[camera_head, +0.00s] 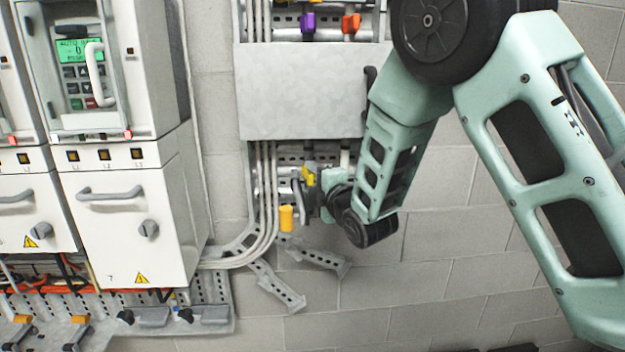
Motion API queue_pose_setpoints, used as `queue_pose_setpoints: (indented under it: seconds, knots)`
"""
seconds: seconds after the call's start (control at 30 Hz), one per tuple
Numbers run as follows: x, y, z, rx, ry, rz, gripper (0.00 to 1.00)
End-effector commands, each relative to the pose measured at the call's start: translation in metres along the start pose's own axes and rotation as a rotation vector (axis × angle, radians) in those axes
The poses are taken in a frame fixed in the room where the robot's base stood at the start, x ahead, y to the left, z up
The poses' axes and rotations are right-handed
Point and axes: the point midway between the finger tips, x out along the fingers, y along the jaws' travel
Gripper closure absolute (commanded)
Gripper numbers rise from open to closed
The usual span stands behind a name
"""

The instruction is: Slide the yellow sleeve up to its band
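A small yellow-orange cylinder (287,218), which looks like the sleeve, shows just below and left of my gripper. A second, brighter yellow piece (309,175) sits higher, right by the gripper, partly hidden by it. I cannot tell whether it is a clip or part of the sleeve. My gripper (303,198) points left at the lower rail beneath the grey plate. Its fingers are small and dark against the hardware, so I cannot tell whether they are apart or touch anything. I cannot make out the band.
A grey cover plate (300,92) hangs above the gripper. Purple (308,22) and orange (351,23) clips sit above it. Pale cables (262,200) run down on the left and bend toward the white drive cabinet (128,225). Slotted brackets (318,257) lie below. The block wall at lower right is clear.

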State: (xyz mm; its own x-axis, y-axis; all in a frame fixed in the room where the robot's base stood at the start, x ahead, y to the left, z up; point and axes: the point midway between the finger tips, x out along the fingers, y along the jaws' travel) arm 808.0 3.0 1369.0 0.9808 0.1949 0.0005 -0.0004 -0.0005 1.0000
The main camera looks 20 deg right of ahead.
Motion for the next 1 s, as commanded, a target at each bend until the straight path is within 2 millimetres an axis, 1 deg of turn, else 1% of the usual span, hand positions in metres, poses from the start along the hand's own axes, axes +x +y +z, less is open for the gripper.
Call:
queue_pose_setpoints:
  seconds: [0.03,0.2,0.37,0.47,0.6,0.63,0.9,0.93,0.97,1.0]
  knots:
    - [0.000,0.000,0.000,0.000,0.000,0.000,0.54]
    - [0.000,0.000,0.000,0.000,0.000,0.000,1.00]
    - [0.000,0.004,0.000,0.000,0.000,0.001,1.00]
    - [0.001,0.016,-0.001,0.000,0.001,0.003,1.00]
    - [0.000,0.038,-0.001,0.000,0.002,0.003,1.00]
    - [0.000,0.040,-0.001,0.000,0.002,0.003,1.00]
    - [0.000,0.043,0.000,0.000,0.001,0.005,1.00]
    - [0.001,0.043,0.000,0.000,0.001,0.006,0.65]
    - [0.000,0.043,0.000,0.000,0.001,0.006,0.56]
    - [0.000,0.043,0.000,0.000,0.001,0.006,0.51]
